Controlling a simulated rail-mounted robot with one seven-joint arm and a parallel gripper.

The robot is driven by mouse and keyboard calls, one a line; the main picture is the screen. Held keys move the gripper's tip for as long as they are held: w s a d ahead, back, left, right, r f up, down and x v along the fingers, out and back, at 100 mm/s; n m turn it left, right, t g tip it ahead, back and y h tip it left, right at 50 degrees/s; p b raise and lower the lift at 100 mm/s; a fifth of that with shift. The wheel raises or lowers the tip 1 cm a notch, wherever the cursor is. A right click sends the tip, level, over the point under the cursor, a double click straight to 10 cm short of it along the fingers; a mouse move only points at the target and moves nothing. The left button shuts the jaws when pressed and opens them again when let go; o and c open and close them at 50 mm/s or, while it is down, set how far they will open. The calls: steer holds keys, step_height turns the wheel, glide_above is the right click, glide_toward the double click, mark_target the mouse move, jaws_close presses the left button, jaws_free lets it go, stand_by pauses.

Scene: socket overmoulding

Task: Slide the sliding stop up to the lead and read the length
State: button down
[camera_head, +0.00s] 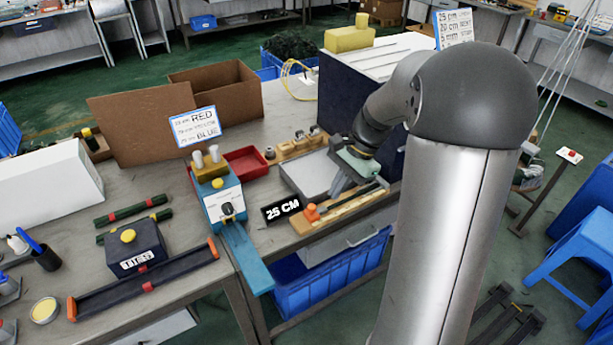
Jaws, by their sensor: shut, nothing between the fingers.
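An orange sliding stop (312,212) stands at the left end of a long wooden measuring board (345,212) at the table's front edge. A dark, thin piece that looks like the lead (362,192) lies along the board's right part, partly behind my arm. My gripper (337,190) is shut and empty, above or just behind the board. It is to the right of the stop and apart from it. Whether its fingertips touch the board or the lead cannot be told.
A blue-and-white machine (222,203) stands left of the sign. A grey flat box (305,177) and a wooden block with small parts (296,146) lie behind the board. A dark blue panel (345,98) stands behind my gripper. A blue crate (320,285) is below the table edge.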

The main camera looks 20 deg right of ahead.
steer(key=w+d+f+m+t+y, duration=0.25)
steer(key=w+d+f+m, duration=0.45)
steer(key=d, duration=0.4)
glide_toward(325, 217)
steer(key=shift+w+a+f+g+y+p, duration=0.2)
steer(key=shift+w+a, duration=0.1)
steer(key=shift+a, duration=0.3)
steer(key=shift+w+a+f+g+y+p, duration=0.15)
steer(key=shift+w+a, duration=0.15)
steer(key=shift+a, duration=0.3)
steer(key=shift+w+a+p, duration=0.15)
steer(key=shift+a+p, duration=0.05)
steer(key=shift+a, duration=0.4)
steer(key=shift+w+a+p, duration=0.15)
steer(key=shift+a, duration=0.4)
steer(key=shift+w+a+f, duration=0.15)
steer(key=shift+a+f, duration=0.05)
steer(key=shift+a, duration=0.4)
